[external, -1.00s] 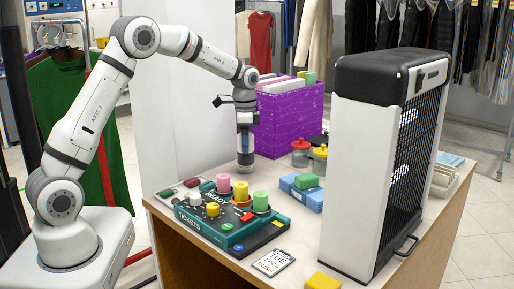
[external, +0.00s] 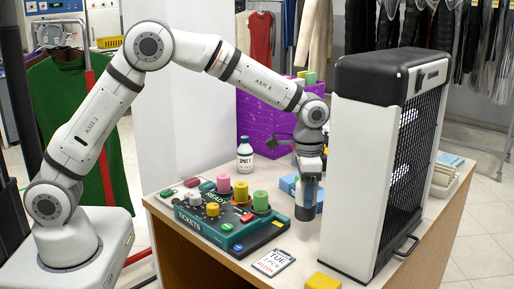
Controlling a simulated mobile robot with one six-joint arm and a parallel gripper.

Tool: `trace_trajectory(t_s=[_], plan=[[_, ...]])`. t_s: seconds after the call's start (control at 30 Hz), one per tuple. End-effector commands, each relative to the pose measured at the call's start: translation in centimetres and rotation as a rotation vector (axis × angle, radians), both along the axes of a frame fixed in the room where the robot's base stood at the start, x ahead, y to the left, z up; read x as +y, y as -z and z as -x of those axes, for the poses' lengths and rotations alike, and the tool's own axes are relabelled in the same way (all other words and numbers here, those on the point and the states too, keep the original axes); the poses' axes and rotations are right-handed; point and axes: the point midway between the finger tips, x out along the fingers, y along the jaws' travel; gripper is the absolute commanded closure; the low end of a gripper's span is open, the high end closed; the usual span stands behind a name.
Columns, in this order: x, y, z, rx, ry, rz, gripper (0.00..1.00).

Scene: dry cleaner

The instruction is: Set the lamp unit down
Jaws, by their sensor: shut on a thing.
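My gripper (external: 305,211) points down over the table, between the ticket panel and the tall white cabinet. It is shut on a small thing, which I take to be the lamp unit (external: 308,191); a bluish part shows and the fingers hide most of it. I cannot tell whether its lower end touches the table top (external: 315,248). The dark ticket panel (external: 200,227), to the left of the gripper, carries several coloured round caps, pink, green, yellow and white.
The tall white cabinet (external: 349,170) with a black mesh front stands close to the right of my gripper. A white bottle (external: 245,155), a purple bin (external: 262,120), a ticket card (external: 273,263) and a yellow block (external: 322,282) are around.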

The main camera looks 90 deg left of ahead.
Motion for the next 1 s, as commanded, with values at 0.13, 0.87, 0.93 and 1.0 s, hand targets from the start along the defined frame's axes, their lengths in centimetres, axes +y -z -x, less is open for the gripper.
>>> trace_trajectory(t_s=[0.13,0.87,0.93,1.0], plan=[[0.0,2.9,0.1,0.004,0.000,0.001,0.77],[0.1,8.0,0.1,0.001,0.000,0.000,0.77],[0.1,8.3,0.1,0.001,0.000,0.000,0.77],[0.1,8.3,0.1,0.001,0.000,0.000,0.49]])
